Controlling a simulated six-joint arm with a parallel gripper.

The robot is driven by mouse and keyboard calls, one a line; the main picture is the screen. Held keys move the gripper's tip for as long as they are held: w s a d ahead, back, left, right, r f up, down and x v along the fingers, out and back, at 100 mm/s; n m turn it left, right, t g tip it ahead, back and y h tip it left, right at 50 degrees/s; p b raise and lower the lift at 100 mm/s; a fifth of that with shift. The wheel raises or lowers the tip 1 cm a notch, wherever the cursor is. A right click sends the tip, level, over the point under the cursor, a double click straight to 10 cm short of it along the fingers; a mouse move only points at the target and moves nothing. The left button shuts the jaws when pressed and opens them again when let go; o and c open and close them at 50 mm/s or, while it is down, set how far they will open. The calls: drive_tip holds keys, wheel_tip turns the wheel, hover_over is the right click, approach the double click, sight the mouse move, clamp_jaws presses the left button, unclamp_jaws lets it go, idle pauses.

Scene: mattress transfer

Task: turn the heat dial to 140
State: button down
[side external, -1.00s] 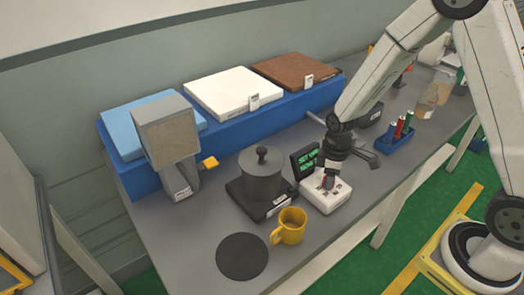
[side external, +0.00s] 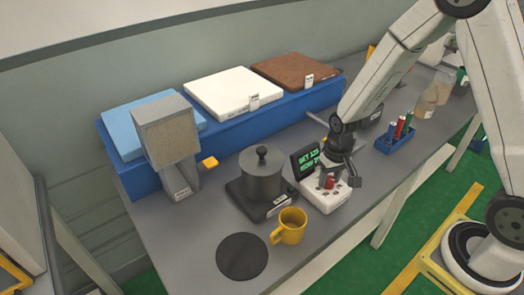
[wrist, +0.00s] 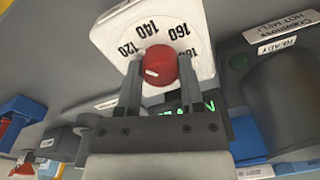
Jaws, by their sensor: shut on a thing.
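The heat dial is a red round knob (wrist: 159,65) with a white mark on its lower left side in the wrist view. It sits on a white control box (side external: 318,199), whose face (wrist: 108,34) shows 120, 140, 160 and 180 around the knob. My gripper (wrist: 160,72) has one finger on each side of the knob and is shut on it; it also shows over the box in the side view (side external: 329,180). A dark display (side external: 306,160) behind the dial shows green text, the top line starting with SET; its digits are too small to read surely.
A grey lidded pot (side external: 262,178) on a dark heater base stands just left of the box, close to my gripper. A yellow mug (side external: 290,226) and a black round mat (side external: 242,256) are in front. A blue holder (side external: 395,143) stands to the right.

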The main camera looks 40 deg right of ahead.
sight(331, 180)
drive_tip(key=m, duration=0.7)
idle(0.4)
drive_tip(key=shift+c, duration=1.2)
unclamp_jaws()
drive_tip(key=shift+r, duration=0.15)
drive_tip(key=shift+s+r, duration=0.15)
drive_tip(key=shift+r, duration=3.65)
drive_tip(key=s+a+r+n+t, duration=0.1)
drive_tip(key=s+r+n+t, duration=0.1)
drive_tip(key=s+n, duration=0.5)
drive_tip(key=n, duration=0.3)
drive_tip(key=shift+a+r, duration=0.3)
drive_tip(key=shift+r, duration=0.1)
